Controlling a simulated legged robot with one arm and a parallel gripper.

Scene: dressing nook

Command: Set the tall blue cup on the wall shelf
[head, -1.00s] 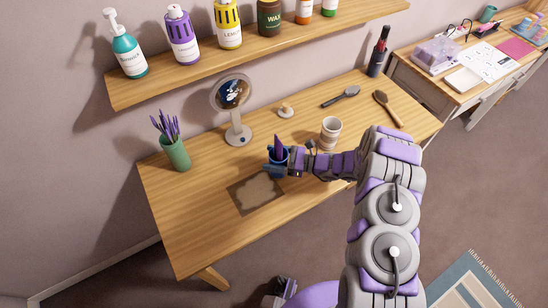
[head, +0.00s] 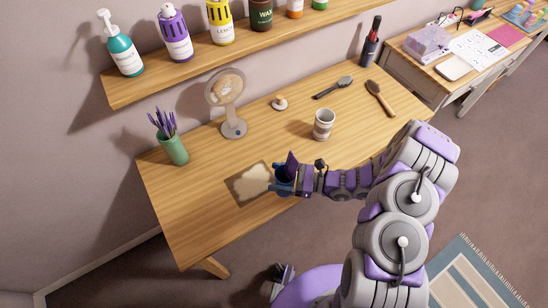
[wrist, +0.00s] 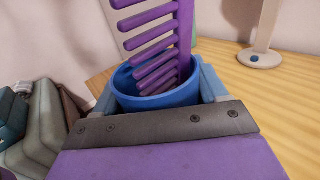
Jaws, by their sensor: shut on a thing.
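The blue cup (wrist: 165,100) is between the fingers of my gripper (wrist: 160,92) in the wrist view, with a purple comb (wrist: 184,30) standing in it. In the head view my gripper (head: 283,180) is shut on the cup (head: 284,173), just right of a brown mat with a pale patch, over the front part of the table. The cup's lower part is hidden, and its height above the table is hard to tell. The wall shelf (head: 203,65) runs along the wall behind and above the table, bearing a row of bottles and jars.
The wooden table (head: 205,215) holds a green vase (head: 173,150), a round mirror (head: 227,95), a ring stand (head: 280,103), a striped cup (head: 323,124), two brushes and a dark bottle (head: 371,42). The shelf's visible top has narrow gaps between bottles. A cluttered desk stands at right.

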